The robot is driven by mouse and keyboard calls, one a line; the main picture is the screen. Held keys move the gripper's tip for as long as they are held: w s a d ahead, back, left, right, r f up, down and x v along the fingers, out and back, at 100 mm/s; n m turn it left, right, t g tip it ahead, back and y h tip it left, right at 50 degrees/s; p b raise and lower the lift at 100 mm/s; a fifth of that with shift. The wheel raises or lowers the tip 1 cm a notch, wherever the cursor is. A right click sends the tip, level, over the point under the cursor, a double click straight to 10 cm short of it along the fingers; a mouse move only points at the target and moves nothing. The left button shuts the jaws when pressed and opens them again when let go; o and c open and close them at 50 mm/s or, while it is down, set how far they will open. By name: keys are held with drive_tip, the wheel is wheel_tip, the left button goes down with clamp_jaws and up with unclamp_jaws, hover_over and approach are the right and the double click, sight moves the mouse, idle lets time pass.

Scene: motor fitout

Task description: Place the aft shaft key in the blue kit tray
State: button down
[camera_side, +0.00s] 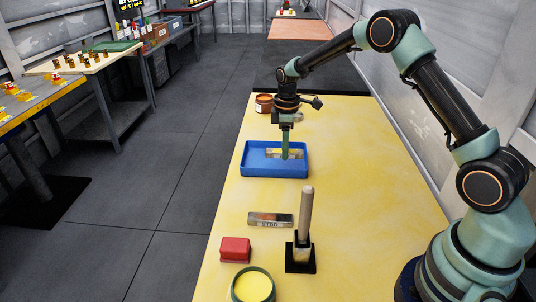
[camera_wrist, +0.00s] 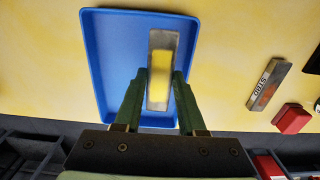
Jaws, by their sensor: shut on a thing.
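The blue kit tray (camera_side: 247,168) stands on the yellow bench top; it also shows in the wrist view (camera_wrist: 97,55). My gripper (camera_side: 285,155) points down inside the tray's outline. In the wrist view my gripper (camera_wrist: 159,76) is shut on a flat metal key (camera_wrist: 163,40) with a yellowish middle. This key (camera_side: 272,152) is within the tray's outline, low down; I cannot tell whether it touches the floor of the tray. No lettering can be read on it. A second metal bar marked STBD (camera_side: 270,219) lies on the bench; it also shows in the wrist view (camera_wrist: 268,84).
A red block (camera_side: 235,249), a wooden-handled tool in a black base (camera_side: 305,215) and a round tin with a yellow top (camera_side: 253,286) stand at the near end. A brown tin (camera_side: 264,103) stands beyond the tray. Bench left of the STBD bar is clear.

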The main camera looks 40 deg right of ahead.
drive_tip(key=shift+f, duration=2.1)
drive_tip(key=shift+f, duration=0.15)
drive_tip(key=shift+c, duration=2.4)
unclamp_jaws()
wheel_tip(320, 180, up, 13)
drive_tip(key=shift+f, duration=0.2)
drive_tip(key=s+a+r+m+t, duration=0.1)
drive_tip(key=s+a+r+m, duration=0.1)
drive_tip(key=s+r, duration=0.35)
drive_tip(key=s+a+r+m+t, duration=0.2)
drive_tip(key=s+r+m, duration=0.1)
drive_tip(key=s, duration=0.5)
drive_tip(key=s+a+r+m+t, duration=0.2)
drive_tip(key=s+a+r+m, duration=0.1)
drive_tip(key=s, duration=0.6)
drive_tip(key=shift+m+t, duration=0.3)
drive_tip(key=shift+m, duration=0.2)
